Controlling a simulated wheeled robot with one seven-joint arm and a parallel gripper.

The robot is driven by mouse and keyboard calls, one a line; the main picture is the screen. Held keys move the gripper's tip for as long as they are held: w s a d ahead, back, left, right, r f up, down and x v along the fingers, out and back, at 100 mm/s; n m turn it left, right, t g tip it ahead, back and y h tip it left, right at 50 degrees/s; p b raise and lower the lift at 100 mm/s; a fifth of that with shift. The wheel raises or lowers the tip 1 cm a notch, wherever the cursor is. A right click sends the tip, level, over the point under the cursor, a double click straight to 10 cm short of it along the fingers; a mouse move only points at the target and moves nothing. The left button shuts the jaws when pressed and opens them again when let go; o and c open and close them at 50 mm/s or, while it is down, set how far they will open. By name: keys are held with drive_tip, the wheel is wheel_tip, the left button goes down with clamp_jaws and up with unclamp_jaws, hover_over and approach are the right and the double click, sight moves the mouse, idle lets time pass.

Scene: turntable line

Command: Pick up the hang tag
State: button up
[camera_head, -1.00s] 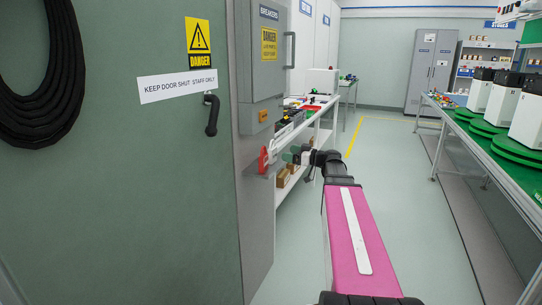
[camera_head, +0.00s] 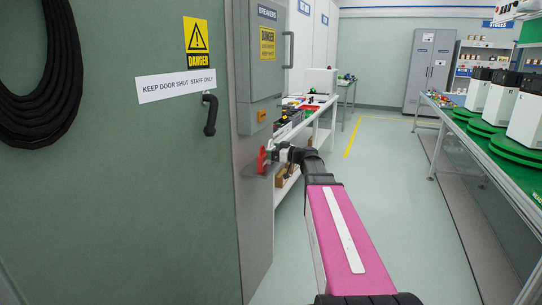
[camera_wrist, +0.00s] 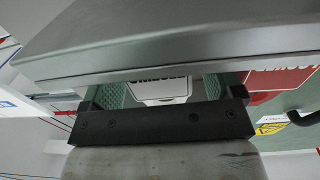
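A white tag with a black band of lettering, which looks like the hang tag (camera_wrist: 160,89), shows in the wrist view between my fingers. Its upper part is hidden behind a grey metal ledge. My gripper (camera_wrist: 163,84) is open, with one green-padded finger on each side of the tag and gaps between. In the head view my gripper (camera_head: 277,152) is at the side of the grey cabinet, close to a red tag (camera_head: 262,160). A red tag with white lettering (camera_wrist: 292,80) also shows in the wrist view, right of my right finger.
The grey metal ledge (camera_wrist: 170,50) crosses the wrist view just in front of my fingers. The grey breaker cabinet (camera_head: 257,190) and the green door (camera_head: 150,200) stand at left. A bench with green turntables (camera_head: 512,152) is at right. The aisle floor (camera_head: 400,190) is clear.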

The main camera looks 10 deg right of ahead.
sight(273, 148)
drive_tip(key=c, duration=0.9)
drive_tip(key=shift+s+d+r, duration=0.15)
drive_tip(key=shift+r, duration=0.25)
drive_tip(key=r, duration=0.6)
drive_tip(key=shift+s+d+r, duration=0.2)
drive_tip(key=shift+d, duration=0.05)
drive_tip(key=v, duration=1.9)
drive_tip(key=shift+w+d, duration=0.25)
drive_tip(key=shift+w, duration=0.1)
